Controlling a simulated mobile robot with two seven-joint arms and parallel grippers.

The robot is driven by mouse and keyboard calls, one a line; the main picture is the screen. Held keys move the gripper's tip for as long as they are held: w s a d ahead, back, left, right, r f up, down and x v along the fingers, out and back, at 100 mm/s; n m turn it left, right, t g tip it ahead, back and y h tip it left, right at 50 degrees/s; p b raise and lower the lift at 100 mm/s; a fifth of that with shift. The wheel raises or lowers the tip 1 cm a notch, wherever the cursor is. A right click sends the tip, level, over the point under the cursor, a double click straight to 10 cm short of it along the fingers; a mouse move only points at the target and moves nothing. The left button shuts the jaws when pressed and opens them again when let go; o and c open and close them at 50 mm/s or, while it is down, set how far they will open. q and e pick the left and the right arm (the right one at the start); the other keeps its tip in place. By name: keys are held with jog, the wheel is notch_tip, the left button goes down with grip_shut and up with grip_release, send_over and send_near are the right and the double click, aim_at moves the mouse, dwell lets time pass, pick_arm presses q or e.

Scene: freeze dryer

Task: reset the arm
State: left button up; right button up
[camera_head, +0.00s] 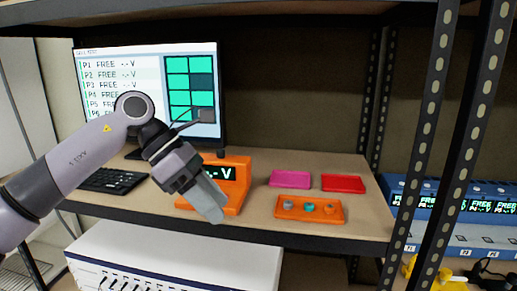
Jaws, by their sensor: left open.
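My left arm comes in from the left, and its gripper (213,205) hangs over the front of the wooden shelf (262,228). The gripper points down and to the right. Its fingers are seen nearly edge-on and overlap in the picture. Nothing shows between them. Behind it stands an orange meter (238,167) with a lit display, partly hidden by the gripper. Whether the fingers touch the meter cannot be told. My right gripper is not in view.
A monitor (120,66) and a black keyboard (112,181) stand on the shelf. Right of the gripper lie an orange tray (283,212) with small round pieces, a pink tray (290,179) and a red tray (343,183). Black rack posts (465,150) stand at right. A white box (175,262) sits below.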

pick_arm(q)
jog(key=s+d+f+n+h, duration=0.5)
jog(key=d+n+h, duration=0.4)
jog(key=h, duration=0.3)
jog(key=a+f+n+t+y, duration=0.55)
jog(key=f+n+t, duration=0.35)
jog(key=n, duration=0.6)
jog(key=a+f+n+t+y, duration=0.55)
jog(key=f+n+t, duration=0.4)
jog(key=n, duration=0.65)
jog(key=s+a+f+n+g+y, duration=0.3)
jog(key=s+a+f+n, duration=0.2)
jog(key=s+f, duration=0.3)
jog(key=s+a+f+n+g+y, duration=0.3)
jog(key=s+a+f+n+g, duration=0.1)
jog(key=s+f, duration=0.5)
jog(key=shift+s+a+f+n+y, duration=0.15)
jog(key=shift+a+f+n+y, duration=0.2)
jog(key=shift+a+n, duration=0.4)
